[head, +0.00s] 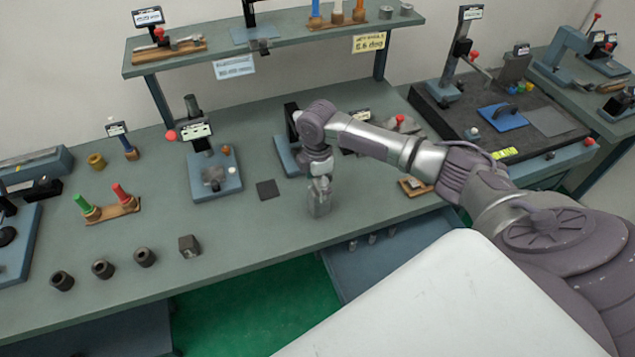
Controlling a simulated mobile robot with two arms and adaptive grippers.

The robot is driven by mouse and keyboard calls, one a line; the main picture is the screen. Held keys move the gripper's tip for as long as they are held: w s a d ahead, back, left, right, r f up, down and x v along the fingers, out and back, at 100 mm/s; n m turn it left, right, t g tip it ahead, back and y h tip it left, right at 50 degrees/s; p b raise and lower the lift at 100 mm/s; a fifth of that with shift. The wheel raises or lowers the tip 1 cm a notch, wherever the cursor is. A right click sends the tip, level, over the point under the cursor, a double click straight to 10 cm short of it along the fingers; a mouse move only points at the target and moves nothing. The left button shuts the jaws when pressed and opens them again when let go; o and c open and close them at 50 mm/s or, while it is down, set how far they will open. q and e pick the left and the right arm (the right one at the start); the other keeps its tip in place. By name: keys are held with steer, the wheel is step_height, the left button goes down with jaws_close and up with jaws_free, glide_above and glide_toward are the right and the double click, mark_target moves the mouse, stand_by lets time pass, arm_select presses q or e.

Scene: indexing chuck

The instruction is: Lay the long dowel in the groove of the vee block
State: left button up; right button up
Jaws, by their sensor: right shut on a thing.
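My right arm reaches in from the right, and its gripper (319,203) points down over the front part of the bench. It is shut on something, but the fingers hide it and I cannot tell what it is. I cannot make out the long dowel. A small dark block (189,246) near the front edge, left of the gripper, may be the vee block; its groove is not clear at this size. My left gripper is not in view.
Several dark round sockets (103,269) stand along the front left of the bench (250,235). An open drawer (350,275) below holds small pale pins (372,238). A blue-based gauge stand (215,183) and a dark square pad (267,189) lie left of the gripper. A shelf (285,42) overhangs the back.

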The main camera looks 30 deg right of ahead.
steer(key=shift+f, duration=0.25)
stand_by(0.3)
steer(key=o, duration=1.2)
steer(key=shift+c, duration=0.2)
steer(key=shift+r, duration=0.15)
step_height(320, 180, up, 12)
